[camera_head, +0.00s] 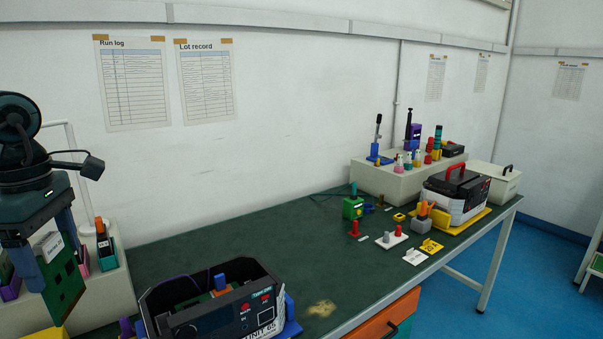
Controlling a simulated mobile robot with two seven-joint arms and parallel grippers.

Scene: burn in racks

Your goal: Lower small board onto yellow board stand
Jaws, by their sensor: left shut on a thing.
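My left gripper (52,258) hangs at the left edge of the view, its blue fingers pointing down. It is shut on a small green board (66,296), which hangs tilted below the fingers with dark square cut-outs or parts on it. A yellow piece (44,334) shows at the bottom left edge, just below the board; it may be the yellow board stand, but most of it is cut off by the frame. The board looks apart from it, though the depth between them is hard to tell. My right gripper is not in view.
An open black unit (192,325) with boards inside stands on the dark green bench (300,255), right of the gripper. A pale riser (122,285) with coloured holders is behind the gripper. Another unit with a red handle (455,190) stands far right. The bench middle is clear.

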